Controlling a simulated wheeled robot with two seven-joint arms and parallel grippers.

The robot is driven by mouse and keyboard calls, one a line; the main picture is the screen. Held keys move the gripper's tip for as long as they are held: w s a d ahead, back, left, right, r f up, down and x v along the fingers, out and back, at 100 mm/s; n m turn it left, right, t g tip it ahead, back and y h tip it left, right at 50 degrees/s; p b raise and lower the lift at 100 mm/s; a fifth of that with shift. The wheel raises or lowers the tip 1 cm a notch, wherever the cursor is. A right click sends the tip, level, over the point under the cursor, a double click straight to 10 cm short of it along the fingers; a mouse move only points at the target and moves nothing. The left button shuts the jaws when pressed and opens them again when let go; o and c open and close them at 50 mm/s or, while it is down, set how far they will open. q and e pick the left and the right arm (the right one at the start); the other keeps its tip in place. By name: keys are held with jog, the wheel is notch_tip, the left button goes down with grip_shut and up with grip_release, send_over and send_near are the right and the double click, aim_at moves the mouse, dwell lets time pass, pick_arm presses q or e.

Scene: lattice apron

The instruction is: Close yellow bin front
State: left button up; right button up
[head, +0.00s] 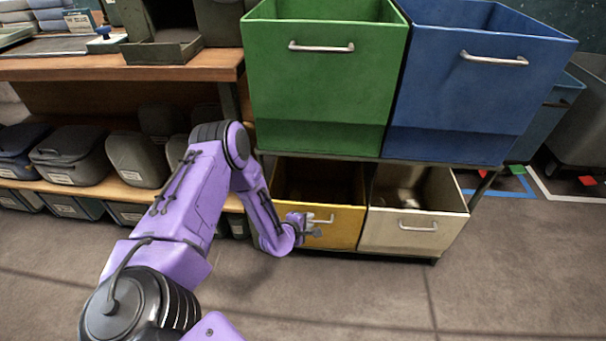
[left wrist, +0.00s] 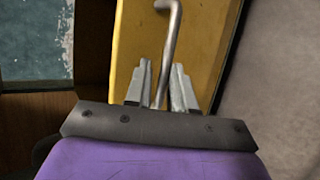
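The yellow bin (head: 335,237) is in the lower row of the rack, left of the cream bin. Its dark inside shows above the front, so it stands open at the top. A pale metal handle (head: 321,219) is on its front. My left gripper (head: 312,226) is at this handle. In the left wrist view the two grey fingers (left wrist: 163,78) stand apart, with the handle bar (left wrist: 172,40) running between them and yellow front (left wrist: 130,45) behind. Whether a finger touches the bar I cannot tell. My right gripper is not in view.
A green bin (head: 322,85) and a blue bin (head: 465,90) sit in the row above. The cream bin (head: 413,226) stands open beside the yellow one. A wooden shelf (head: 120,68) with grey containers is at left. The floor (head: 370,300) in front is clear.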

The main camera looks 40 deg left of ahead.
pick_arm(q)
jog(key=p+v, duration=0.1)
jog(key=v, duration=0.7)
jog(key=shift+s+d+p, duration=0.25)
jog(key=shift+d+p, duration=0.1)
jog(key=shift+d, duration=0.05)
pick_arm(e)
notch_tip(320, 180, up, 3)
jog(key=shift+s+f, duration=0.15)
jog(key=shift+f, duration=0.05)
pick_arm(q)
jog(key=shift+m, duration=0.3)
jog(key=s+d+f+m+g+y, duration=0.1)
jog(key=s+d+m+g, duration=0.3)
jog(key=s+m, duration=0.6)
jog(key=s+d+f+m+g+y, duration=0.15)
jog(key=s+d+m+g, duration=0.35)
jog(key=s, duration=1)
notch_tip(320, 180, up, 19)
jog(key=a+p, duration=0.1)
jog(key=p, duration=1.8)
jog(key=shift+w+a+t+h, duration=0.2)
jog(key=shift+w+t+h, duration=0.1)
jog(key=shift+t+h, duration=0.1)
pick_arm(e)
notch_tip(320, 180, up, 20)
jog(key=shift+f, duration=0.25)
